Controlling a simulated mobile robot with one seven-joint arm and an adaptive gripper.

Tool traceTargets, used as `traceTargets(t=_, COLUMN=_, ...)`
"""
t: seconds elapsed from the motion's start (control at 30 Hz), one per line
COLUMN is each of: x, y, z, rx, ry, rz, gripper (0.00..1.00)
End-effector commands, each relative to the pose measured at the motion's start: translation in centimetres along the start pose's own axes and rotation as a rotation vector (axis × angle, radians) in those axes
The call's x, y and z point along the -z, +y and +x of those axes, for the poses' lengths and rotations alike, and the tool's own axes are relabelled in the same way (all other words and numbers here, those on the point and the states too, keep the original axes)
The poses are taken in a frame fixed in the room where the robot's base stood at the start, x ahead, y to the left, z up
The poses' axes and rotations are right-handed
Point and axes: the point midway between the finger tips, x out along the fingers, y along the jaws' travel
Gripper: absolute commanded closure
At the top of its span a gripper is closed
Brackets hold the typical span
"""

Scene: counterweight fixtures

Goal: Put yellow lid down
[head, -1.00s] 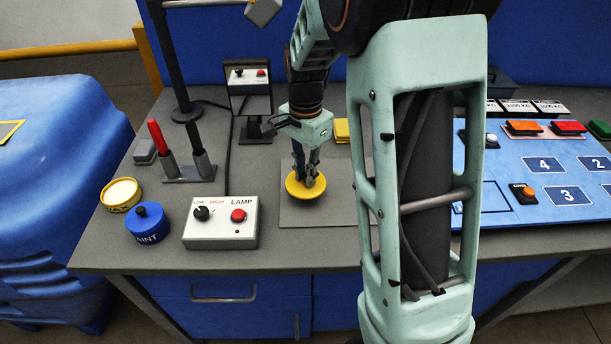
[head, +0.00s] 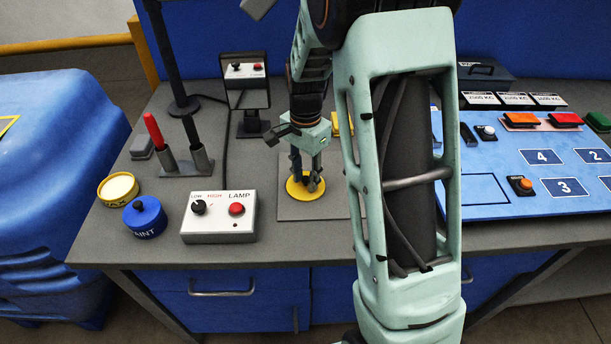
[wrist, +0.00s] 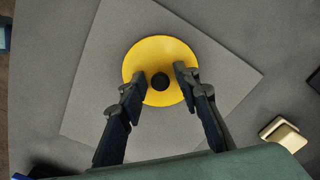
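The yellow lid (head: 304,188) is a round disc lying on the grey square mat in the middle of the table. In the wrist view the lid (wrist: 160,50) shows a black knob (wrist: 160,81) at its centre. My gripper (head: 306,181) points down over the lid. In the wrist view my gripper (wrist: 158,80) has its fingers spread on both sides of the knob, with clear gaps, so it is open and holds nothing. The fingertips hide small parts of the lid.
The grey mat (wrist: 90,105) has free room around the lid. A lamp box (head: 219,222), a blue paint pot (head: 145,220) and an open yellow pot (head: 118,188) stand to the left. A blue numbered panel (head: 500,185) lies to the right. A small mirror (head: 246,95) stands behind.

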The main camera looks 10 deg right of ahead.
Motion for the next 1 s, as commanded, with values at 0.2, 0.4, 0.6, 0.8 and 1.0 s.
traceTargets(t=0.2, x=0.0, y=0.1, z=0.0, rx=-0.002, ry=-0.001, rz=0.000, gripper=0.68)
traceTargets(t=0.4, x=0.0, y=-0.1, z=-1.7, rx=0.002, ry=0.001, rz=0.000, gripper=0.68)
traceTargets(t=0.6, x=0.1, y=-0.1, z=-6.0, rx=0.003, ry=0.003, rz=-0.001, gripper=0.68)
traceTargets(t=0.8, x=0.0, y=-0.1, z=-9.9, rx=0.002, ry=0.001, rz=-0.001, gripper=0.68)
traceTargets(t=1.0, x=0.0, y=0.0, z=-12.0, rx=0.000, ry=0.000, rz=0.000, gripper=0.68)
